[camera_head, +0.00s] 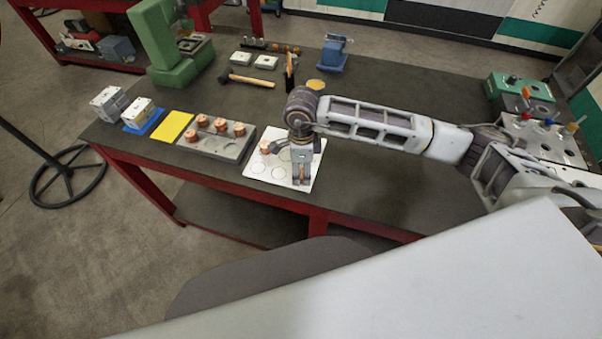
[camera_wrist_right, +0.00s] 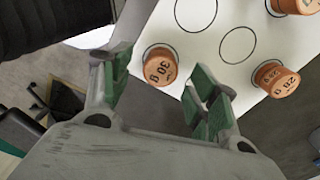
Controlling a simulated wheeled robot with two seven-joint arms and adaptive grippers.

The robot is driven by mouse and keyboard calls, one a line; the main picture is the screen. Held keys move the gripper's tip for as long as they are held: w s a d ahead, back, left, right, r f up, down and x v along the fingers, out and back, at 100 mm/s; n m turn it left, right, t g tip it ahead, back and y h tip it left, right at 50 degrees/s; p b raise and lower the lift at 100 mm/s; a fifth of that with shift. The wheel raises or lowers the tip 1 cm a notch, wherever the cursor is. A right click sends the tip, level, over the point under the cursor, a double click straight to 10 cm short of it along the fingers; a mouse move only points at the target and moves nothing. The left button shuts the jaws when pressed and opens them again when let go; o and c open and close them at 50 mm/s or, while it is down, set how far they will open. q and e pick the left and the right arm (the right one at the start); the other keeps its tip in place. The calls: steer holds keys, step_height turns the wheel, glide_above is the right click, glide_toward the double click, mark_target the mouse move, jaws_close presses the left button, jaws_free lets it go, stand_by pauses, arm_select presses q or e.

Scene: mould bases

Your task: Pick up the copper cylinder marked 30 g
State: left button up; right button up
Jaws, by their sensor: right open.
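The copper cylinder marked 30 g (camera_wrist_right: 160,67) stands on a white sheet with drawn circles (camera_wrist_right: 225,15). In the right wrist view it lies between and just beyond the two green-padded fingers of my right gripper (camera_wrist_right: 158,85), which is open with nothing gripped. In the head view my right gripper (camera_head: 302,172) points down over the white sheet (camera_head: 258,168), with a bit of copper showing at its fingers. A cylinder marked 28 g (camera_wrist_right: 276,78) stands to the right, and another copper cylinder (camera_wrist_right: 296,5) is cut off at the top. My left gripper is not in view.
Several copper cylinders (camera_head: 221,125) stand on a grey base (camera_head: 228,148) left of the sheet. A yellow plate (camera_head: 171,127) and metal blocks (camera_head: 108,103) are further left. A hammer (camera_head: 248,79) and green machine (camera_head: 165,45) are behind. Bare tabletop (camera_head: 400,200) lies right of the sheet.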

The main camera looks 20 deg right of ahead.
mark_target(302, 172)
steer(key=shift+f, duration=0.8)
jaws_close()
steer(key=shift+r, duration=0.2)
step_height(302, 172, up, 10)
steer(key=b, duration=0.1)
steer(key=shift+f+b, duration=0.15)
steer(key=shift+b, duration=0.2)
stand_by(0.6)
